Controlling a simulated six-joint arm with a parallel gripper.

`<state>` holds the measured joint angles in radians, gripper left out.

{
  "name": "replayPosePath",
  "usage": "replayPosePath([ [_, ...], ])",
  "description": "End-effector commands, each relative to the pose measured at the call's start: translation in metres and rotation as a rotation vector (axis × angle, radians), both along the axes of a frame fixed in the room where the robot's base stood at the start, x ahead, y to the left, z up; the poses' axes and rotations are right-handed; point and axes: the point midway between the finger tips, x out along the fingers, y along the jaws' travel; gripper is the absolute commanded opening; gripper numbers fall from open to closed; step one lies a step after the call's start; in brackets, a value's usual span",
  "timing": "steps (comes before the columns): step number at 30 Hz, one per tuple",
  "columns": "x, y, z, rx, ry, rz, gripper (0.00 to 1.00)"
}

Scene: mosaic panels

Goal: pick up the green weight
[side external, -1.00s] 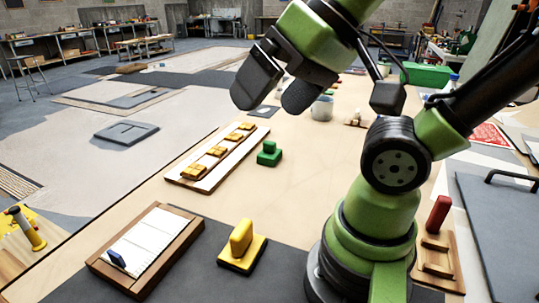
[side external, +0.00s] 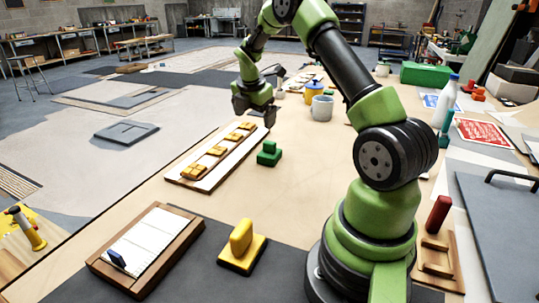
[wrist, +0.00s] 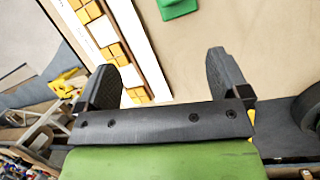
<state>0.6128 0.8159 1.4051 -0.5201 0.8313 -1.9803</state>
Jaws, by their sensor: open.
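The green weight (side external: 269,154), a small block with a raised knob, stands on the light wooden table just right of the white strip with yellow pieces. In the wrist view, part of the green weight (wrist: 179,8) shows at the top edge, beyond the fingertips and cut off by the frame. My gripper (side external: 255,114) is open and empty, pointing down above the far end of the strip, behind the weight and apart from it.
The white strip (side external: 216,165) with yellow pieces lies left of the weight. A grey mug (side external: 322,108) and an orange-yellow container (side external: 313,92) stand behind. A yellow stamp-shaped piece (side external: 241,247) and a wood-framed board (side external: 150,250) are in front. Table right of the weight is clear.

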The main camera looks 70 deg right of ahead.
Motion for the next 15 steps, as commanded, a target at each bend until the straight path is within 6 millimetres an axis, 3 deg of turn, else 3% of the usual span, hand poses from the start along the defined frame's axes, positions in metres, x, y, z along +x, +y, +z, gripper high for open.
replayPosePath([
  [1, -0.004, -0.012, -0.018, -0.003, 0.044, 0.052, 0.94],
  [3, -0.008, -0.023, -0.033, -0.010, 0.088, 0.117, 0.94],
  [15, -0.013, -0.045, -0.086, -0.013, 0.134, 0.192, 0.94],
])
